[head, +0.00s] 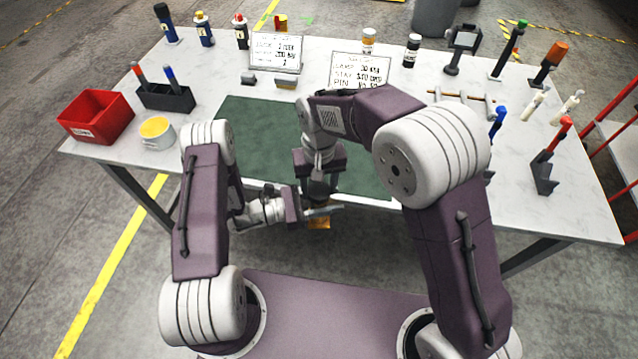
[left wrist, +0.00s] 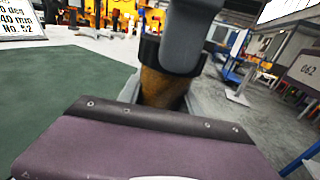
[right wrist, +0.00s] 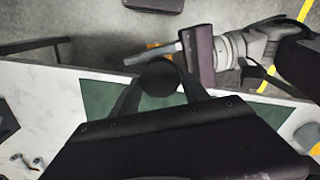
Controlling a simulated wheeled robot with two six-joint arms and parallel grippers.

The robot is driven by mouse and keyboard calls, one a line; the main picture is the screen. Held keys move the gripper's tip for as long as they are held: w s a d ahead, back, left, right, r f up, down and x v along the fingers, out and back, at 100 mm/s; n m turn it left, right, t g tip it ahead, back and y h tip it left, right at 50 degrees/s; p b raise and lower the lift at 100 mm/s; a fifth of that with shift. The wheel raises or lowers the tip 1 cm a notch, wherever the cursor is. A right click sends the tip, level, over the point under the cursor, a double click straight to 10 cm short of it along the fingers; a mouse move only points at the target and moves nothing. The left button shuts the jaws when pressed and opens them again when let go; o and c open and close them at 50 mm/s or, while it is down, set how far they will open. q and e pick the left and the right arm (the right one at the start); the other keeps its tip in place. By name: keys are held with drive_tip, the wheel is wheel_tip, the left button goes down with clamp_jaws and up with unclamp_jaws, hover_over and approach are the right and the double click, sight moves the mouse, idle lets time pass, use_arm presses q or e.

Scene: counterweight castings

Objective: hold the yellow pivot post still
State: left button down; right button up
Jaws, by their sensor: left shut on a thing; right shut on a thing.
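The yellow pivot post (left wrist: 162,88) stands between my left gripper's fingers in the left wrist view, with a black collar around its upper part. In the head view only a small orange-yellow patch (head: 319,223) shows below the grippers, at the table's front edge. My left gripper (head: 322,211) is shut on the post from the left side. My right gripper (head: 319,188) comes down from above, just over the left one. In the right wrist view it is shut on a dark round piece (right wrist: 160,77). How that piece meets the post is hidden.
The green mat (head: 255,135) lies behind the grippers, largely clear. A red bin (head: 95,115), a yellow-topped tin (head: 157,133) and a black holder (head: 165,97) stand at left. Two signs (head: 276,52) stand at the back.

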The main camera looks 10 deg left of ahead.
drive_tip(key=m, duration=0.7)
drive_tip(key=shift+m, duration=0.3)
drive_tip(key=m, duration=0.6)
drive_tip(key=shift+m, duration=0.4)
drive_tip(key=m, duration=0.9)
drive_tip(key=shift+m, duration=0.4)
drive_tip(key=m, duration=0.6)
drive_tip(key=shift+m, duration=0.3)
